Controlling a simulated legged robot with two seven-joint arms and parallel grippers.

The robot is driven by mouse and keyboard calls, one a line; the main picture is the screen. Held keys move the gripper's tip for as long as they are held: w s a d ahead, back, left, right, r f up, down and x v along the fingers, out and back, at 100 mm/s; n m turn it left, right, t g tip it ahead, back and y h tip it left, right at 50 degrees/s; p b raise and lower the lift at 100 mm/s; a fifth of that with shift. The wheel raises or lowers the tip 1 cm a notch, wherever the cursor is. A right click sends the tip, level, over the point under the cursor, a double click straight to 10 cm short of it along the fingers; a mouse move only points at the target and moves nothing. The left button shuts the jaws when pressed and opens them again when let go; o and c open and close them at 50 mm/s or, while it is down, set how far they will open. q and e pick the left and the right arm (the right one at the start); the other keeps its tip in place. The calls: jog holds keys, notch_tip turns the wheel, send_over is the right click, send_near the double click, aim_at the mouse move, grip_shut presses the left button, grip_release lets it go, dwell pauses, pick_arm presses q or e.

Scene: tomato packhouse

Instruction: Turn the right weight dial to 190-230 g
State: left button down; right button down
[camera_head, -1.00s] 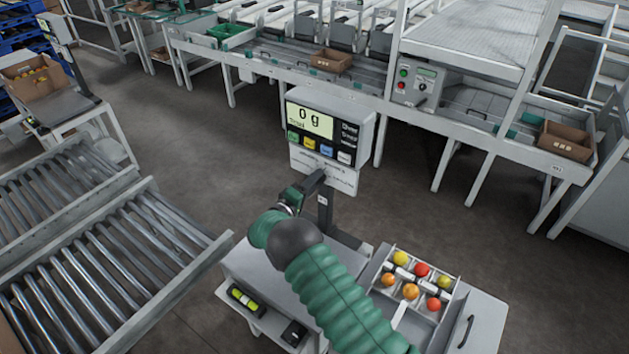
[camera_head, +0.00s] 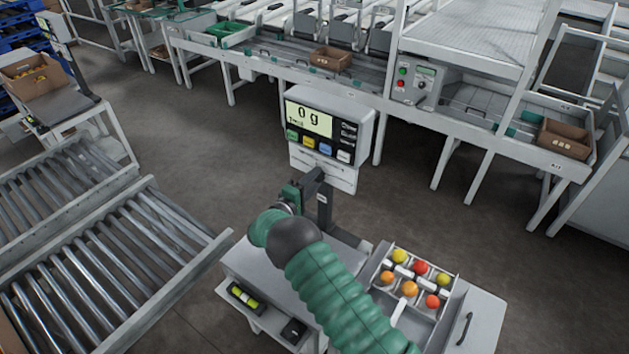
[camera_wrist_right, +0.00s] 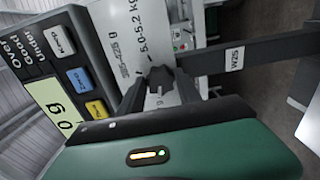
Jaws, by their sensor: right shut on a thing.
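The scale's display unit (camera_head: 328,128) stands on a dark post and reads 0 g, with a row of coloured buttons below the screen. A pale dial plate (camera_head: 345,177) hangs under it. My right gripper (camera_head: 318,176) is at this plate. In the right wrist view its dark fingers (camera_wrist_right: 158,84) are shut on a small dark dial knob (camera_wrist_right: 160,74) on the plate. The print beside it includes "5.0-5.2 kg". The fingers hide much of the knob, and I cannot read its setting. My left gripper is not in view.
A divided tray (camera_head: 440,320) of coloured tomatoes sits on the bench right of my arm. A roller conveyor (camera_head: 110,275) is at the left. A sorting line with a control box (camera_head: 416,82) runs behind. The floor between is clear.

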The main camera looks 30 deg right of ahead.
jog(key=c, duration=1.1)
grip_release()
jog(key=shift+a+f, duration=0.2)
jog(key=shift+f, duration=0.2)
jog(key=shift+o, duration=1.2)
jog(key=shift+w, duration=0.15)
jog(key=shift+w+r, duration=0.1)
jog(key=shift+r, duration=0.1)
jog(key=b+v, duration=0.1)
jog(key=v, duration=1.6)
